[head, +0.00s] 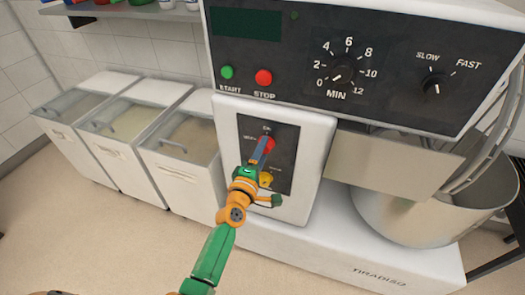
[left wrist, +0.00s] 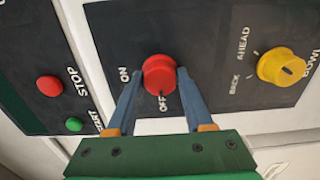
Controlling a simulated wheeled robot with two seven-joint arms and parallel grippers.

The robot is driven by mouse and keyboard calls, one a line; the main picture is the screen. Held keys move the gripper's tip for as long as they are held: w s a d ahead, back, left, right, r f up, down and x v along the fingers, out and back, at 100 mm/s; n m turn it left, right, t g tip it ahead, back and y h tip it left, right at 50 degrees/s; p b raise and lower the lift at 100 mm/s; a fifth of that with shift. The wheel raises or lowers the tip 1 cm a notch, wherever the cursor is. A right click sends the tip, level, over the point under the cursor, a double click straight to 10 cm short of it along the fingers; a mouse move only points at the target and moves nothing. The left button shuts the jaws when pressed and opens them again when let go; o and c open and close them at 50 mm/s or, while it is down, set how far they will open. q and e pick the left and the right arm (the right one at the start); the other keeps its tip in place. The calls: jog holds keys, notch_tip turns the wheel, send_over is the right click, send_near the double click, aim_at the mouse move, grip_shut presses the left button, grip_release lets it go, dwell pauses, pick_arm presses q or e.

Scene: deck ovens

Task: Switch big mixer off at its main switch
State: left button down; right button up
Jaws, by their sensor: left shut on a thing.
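The big mixer (head: 300,150) stands in front of me. Its main switch is a red knob (head: 270,144) on a dark plate, with ON above it and another label to its left. In the left wrist view the red knob (left wrist: 159,72) sits between ON and OFF labels. My left gripper (head: 262,151) is shut on the knob, one finger on each side of it, as the left wrist view also shows (left wrist: 158,88). I cannot make out which label the knob points to. My right gripper is out of view.
A yellow bowl knob (left wrist: 283,66) sits close beside the red one. The upper panel has a green START button (head: 227,72), a red STOP button (head: 264,77), a timer dial (head: 338,74) and a speed dial (head: 436,84). White bins (head: 178,178) stand left; a steel bowl (head: 420,215) is right.

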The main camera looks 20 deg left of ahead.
pick_arm(q)
jog(key=shift+r, duration=0.1)
dwell(0.3)
jog(key=shift+c, duration=1.4)
grip_release()
jog(key=shift+w+d, duration=0.1)
jog(key=s, duration=0.7)
jog(key=shift+s, duration=0.1)
